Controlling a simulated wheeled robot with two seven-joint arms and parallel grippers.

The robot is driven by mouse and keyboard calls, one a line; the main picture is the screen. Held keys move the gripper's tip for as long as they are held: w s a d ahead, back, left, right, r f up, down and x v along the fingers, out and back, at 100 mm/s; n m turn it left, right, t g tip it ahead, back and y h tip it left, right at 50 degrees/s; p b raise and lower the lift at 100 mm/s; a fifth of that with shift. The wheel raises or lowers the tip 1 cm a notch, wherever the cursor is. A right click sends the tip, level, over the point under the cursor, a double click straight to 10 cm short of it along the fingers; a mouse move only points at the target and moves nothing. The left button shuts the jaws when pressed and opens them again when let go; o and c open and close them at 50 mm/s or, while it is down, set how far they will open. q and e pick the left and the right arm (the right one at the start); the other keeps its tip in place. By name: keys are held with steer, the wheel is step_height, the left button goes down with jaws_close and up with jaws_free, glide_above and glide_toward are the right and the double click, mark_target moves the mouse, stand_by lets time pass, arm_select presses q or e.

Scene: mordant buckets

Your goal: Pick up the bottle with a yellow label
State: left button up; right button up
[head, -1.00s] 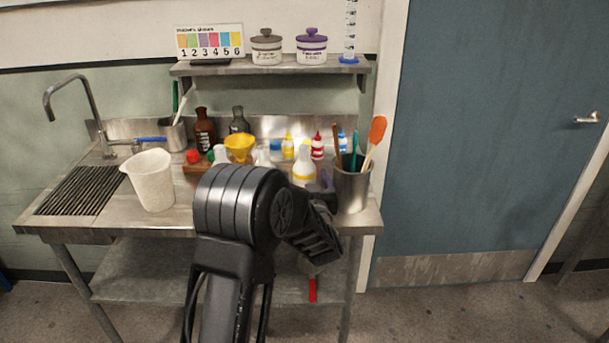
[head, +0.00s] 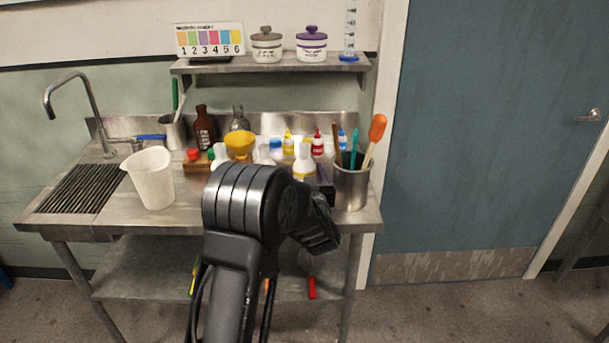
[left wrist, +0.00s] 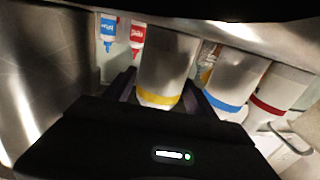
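The white bottle with a yellow band (head: 304,163) stands on the steel counter, partly hidden by my left arm in the head view. In the left wrist view the yellow-banded bottle (left wrist: 167,65) stands in the space between the fingers of my left gripper (left wrist: 160,92). The fingers are apart, one on each side of it; I cannot tell whether either touches it. In the head view the fingers are mostly hidden behind my wrist. My right gripper is not in view.
White bottles with a blue band (left wrist: 235,80) and a red band (left wrist: 275,90) stand close beside it. Small blue and red bottles (left wrist: 137,35) are behind. A utensil pot (head: 351,188) stands to the right, a yellow funnel (head: 240,146) to the left, a white jug (head: 152,178) further left.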

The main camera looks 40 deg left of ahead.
arm_select(q)
steer(key=c, duration=1.3)
steer(key=shift+r, duration=0.1)
steer(key=shift+c, duration=0.2)
step_height(320, 180, up, 28)
steer(key=p, duration=0.2)
steer(key=shift+p, duration=0.35)
